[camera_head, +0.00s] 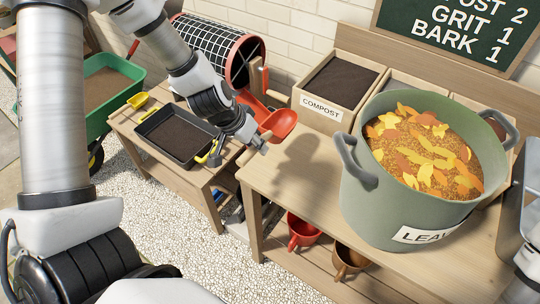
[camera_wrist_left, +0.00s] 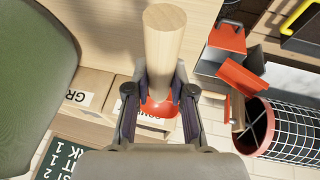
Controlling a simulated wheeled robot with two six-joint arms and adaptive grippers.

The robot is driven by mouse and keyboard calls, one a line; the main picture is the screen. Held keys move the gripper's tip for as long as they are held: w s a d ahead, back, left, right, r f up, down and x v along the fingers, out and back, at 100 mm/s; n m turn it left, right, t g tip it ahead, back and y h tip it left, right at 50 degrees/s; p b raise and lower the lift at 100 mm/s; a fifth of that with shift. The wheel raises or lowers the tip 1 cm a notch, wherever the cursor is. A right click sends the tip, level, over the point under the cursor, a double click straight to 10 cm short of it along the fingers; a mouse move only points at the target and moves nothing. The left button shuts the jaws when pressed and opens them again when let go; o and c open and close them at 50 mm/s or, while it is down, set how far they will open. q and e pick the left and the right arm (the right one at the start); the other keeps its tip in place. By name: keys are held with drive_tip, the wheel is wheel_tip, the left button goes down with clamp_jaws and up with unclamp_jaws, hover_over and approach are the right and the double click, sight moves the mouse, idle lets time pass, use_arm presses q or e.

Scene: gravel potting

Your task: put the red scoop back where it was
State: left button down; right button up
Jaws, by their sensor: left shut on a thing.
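The red scoop (camera_head: 281,122) is held by my left gripper (camera_head: 257,139) over the left end of the potting bench (camera_head: 300,190), in front of the compost bin. In the left wrist view its pale wooden handle (camera_wrist_left: 165,45) stands between the fingers of my left gripper (camera_wrist_left: 161,92), which is shut on it. Part of the red bowl (camera_wrist_left: 158,108) shows beyond the handle; the rest is hidden. My right gripper is not in view.
The compost bin (camera_head: 333,117) stands at the bench's back. A large green leaf pot (camera_head: 375,210) fills its middle. A lower bench with a black tray (camera_head: 157,148) and yellow tools lies left. A red-rimmed mesh drum (camera_head: 243,62) stands behind. Bare wood lies left of the pot.

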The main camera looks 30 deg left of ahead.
use_arm(q)
wheel_tip(320, 180, down, 8)
drive_tip(key=b, duration=0.4)
drive_tip(key=shift+a, duration=0.15)
drive_tip(key=shift+r, duration=0.25)
drive_tip(key=shift+f, duration=0.2)
drive_tip(key=c, duration=1)
unclamp_jaws()
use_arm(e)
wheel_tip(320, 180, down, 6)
use_arm(q)
drive_tip(key=shift+r, duration=0.15)
